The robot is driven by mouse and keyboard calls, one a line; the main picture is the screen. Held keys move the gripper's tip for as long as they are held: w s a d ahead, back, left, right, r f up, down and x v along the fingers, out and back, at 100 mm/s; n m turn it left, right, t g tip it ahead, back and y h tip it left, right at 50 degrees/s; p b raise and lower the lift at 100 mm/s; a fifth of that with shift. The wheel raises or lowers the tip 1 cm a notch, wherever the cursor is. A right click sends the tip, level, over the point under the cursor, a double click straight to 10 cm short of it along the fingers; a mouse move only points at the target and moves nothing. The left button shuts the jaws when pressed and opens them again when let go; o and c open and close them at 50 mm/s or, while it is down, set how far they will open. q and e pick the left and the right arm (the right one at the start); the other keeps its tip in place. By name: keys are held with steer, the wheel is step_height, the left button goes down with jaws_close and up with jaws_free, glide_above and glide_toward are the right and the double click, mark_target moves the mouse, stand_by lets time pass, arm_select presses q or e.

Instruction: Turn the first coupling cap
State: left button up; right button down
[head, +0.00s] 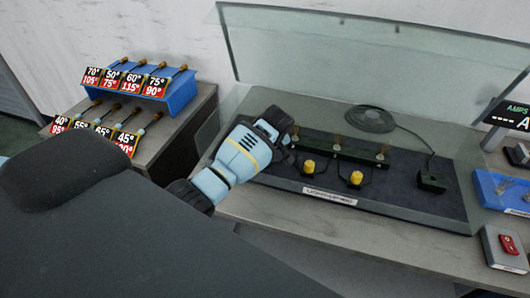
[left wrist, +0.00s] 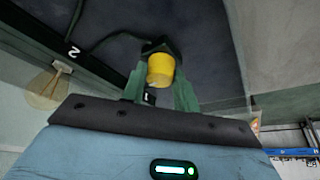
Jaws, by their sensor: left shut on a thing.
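My left gripper (left wrist: 160,80) is shut on a yellow coupling cap (left wrist: 159,66) in the left wrist view. Its two green fingers stand on either side of the cap, which sits against a dark fitting. A small label marked 1 shows just below the cap. In the head view my left gripper reaches over the left end of the dark rig, and its own body hides its fingertips and the held cap. Two other yellow caps, a nearer one (head: 308,166) and one farther right (head: 356,179), stand uncovered on the rig. My right gripper is in neither view.
A clear glass cover (head: 370,50) stands raised behind the rig. Glass bulbs (head: 338,142) line the dark bar, close to my gripper. A cable coil (head: 370,118) and black box (head: 432,181) lie right. A blue rack (head: 180,97) with temperature tags stands left.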

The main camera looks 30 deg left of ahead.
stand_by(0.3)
arm_select(q)
steer(key=o, duration=1)
steer(key=v, duration=0.7)
steer(key=shift+d+r, duration=0.1)
steer(key=shift+r, duration=0.3)
steer(key=shift+s, duration=0.1)
